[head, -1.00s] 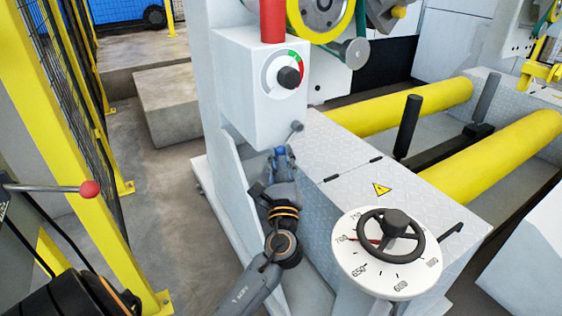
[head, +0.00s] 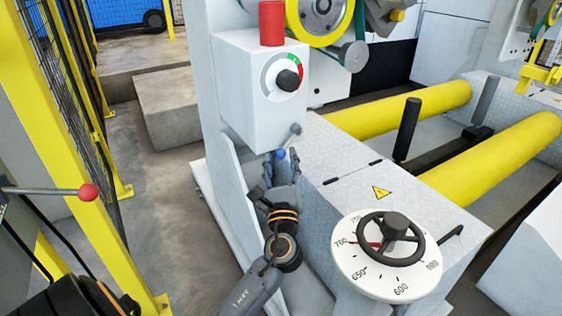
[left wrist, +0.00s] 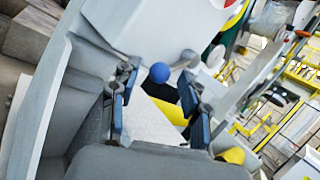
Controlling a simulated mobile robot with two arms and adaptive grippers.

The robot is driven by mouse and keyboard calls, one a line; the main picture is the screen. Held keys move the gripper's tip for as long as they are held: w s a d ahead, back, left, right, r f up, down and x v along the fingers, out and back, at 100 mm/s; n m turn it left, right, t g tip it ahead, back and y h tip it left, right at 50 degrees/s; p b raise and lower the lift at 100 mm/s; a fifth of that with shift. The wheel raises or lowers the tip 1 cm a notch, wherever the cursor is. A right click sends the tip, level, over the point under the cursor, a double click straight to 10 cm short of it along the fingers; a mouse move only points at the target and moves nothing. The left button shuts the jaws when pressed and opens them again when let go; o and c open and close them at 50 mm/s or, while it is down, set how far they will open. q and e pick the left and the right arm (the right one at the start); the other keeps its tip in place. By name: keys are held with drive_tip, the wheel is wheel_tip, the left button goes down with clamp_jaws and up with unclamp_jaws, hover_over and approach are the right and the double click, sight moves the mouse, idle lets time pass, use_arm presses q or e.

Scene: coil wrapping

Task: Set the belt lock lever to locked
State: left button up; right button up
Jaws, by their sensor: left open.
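A blue ball knob (head: 281,153), which I take to be the belt lock lever's end, shows below the white control box. A short grey rounded part (head: 295,129) sits just above it on the box's lower edge. My left gripper (head: 282,165) is open just below the knob, its fingers on either side. In the left wrist view the knob (left wrist: 160,72) shows beyond the open left gripper (left wrist: 157,94), between the fingertips and apart from them. The lever's rod is mostly hidden, and I cannot read its setting. My right gripper is out of view.
The white control box (head: 262,95) carries a black dial (head: 289,80) and a red cylinder (head: 272,23). A handwheel (head: 390,238) stands at the right front. A red-knobbed lever (head: 88,191) and yellow fence post (head: 80,150) are at left. Bare floor lies between.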

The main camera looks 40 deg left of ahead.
use_arm(q)
drive_tip(key=v, duration=1.2)
